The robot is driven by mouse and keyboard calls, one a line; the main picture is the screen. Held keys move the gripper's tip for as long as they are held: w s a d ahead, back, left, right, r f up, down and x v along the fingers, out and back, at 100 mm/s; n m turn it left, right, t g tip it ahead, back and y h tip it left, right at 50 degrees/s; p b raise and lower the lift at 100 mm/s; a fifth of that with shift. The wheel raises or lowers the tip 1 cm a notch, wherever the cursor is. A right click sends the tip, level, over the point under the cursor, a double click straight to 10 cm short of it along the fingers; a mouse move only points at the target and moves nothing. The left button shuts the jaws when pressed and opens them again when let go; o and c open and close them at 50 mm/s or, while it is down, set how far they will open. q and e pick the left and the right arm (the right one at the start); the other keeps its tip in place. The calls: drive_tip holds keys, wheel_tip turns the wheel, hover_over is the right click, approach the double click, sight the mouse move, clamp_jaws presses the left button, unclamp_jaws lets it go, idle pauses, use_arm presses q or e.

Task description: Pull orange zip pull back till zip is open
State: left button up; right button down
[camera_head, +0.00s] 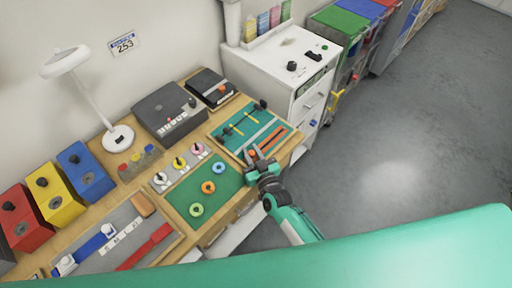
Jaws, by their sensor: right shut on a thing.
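A teal board (226,142) lies at the right end of the wooden bench. An orange-edged strip (274,139), which looks like the zip, runs along its right side. My right gripper (254,155) is at the board's near right corner, at the near end of this strip. It is shut on a small orange piece that looks like the zip pull; the fingers hide most of it. How far the zip is open is too small to tell. My left gripper is not in view.
A green board with coloured rings (208,187) lies left of my right gripper. Toggles with yellow stems (250,117) sit on the teal board. A white cabinet (276,75) stands behind. Grey floor (400,150) is clear to the right.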

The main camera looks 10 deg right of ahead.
drive_tip(key=shift+s+a+f, duration=0.1)
drive_tip(key=shift+a, duration=0.05)
drive_tip(key=c, duration=1.3)
unclamp_jaws()
drive_tip(key=shift+o, duration=0.2)
drive_tip(key=shift+s+a, duration=0.1)
drive_tip(key=shift+s, duration=0.2)
drive_tip(key=b+v, duration=0.3)
drive_tip(key=v, duration=1)
drive_tip(key=shift+s+d+b, duration=0.15)
drive_tip(key=shift+d+b, duration=0.1)
drive_tip(key=shift+b, duration=0.1)
